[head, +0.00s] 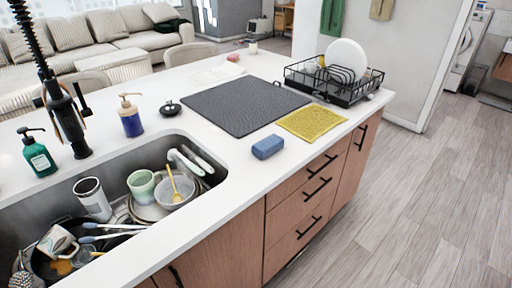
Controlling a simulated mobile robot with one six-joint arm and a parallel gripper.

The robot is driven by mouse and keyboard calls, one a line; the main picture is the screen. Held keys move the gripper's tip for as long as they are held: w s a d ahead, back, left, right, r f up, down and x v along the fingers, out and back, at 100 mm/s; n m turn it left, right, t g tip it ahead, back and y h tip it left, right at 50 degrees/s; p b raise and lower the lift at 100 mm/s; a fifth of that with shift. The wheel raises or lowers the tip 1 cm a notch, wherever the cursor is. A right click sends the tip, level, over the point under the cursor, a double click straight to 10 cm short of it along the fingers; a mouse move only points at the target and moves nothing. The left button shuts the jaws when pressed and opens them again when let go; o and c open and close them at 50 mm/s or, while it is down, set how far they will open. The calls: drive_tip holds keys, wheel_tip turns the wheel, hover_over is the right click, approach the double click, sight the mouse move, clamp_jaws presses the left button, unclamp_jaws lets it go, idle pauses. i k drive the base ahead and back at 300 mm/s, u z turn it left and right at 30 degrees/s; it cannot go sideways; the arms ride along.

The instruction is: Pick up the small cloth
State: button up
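A small yellow cloth (312,122) lies flat on the white island counter, near its right front edge. It lies beside the right corner of a large dark grey mat (246,106), and I cannot tell whether the two touch. A blue sponge (267,147) sits to its left and nearer to the front edge. My gripper is not in view.
A black dish rack (334,81) with a white plate (346,62) stands behind the cloth. The sink (105,211) at left holds several dishes. Soap bottles (130,116) and a black faucet (70,120) stand behind it. The floor (425,190) at right is clear.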

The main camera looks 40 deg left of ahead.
sight(263, 149)
drive_tip(key=z, duration=0.5)
drive_tip(key=k, duration=0.15)
drive_tip(key=u, duration=2.25)
drive_tip(key=k, duration=0.85)
drive_tip(key=z, duration=0.2)
drive_tip(key=i, duration=0.8)
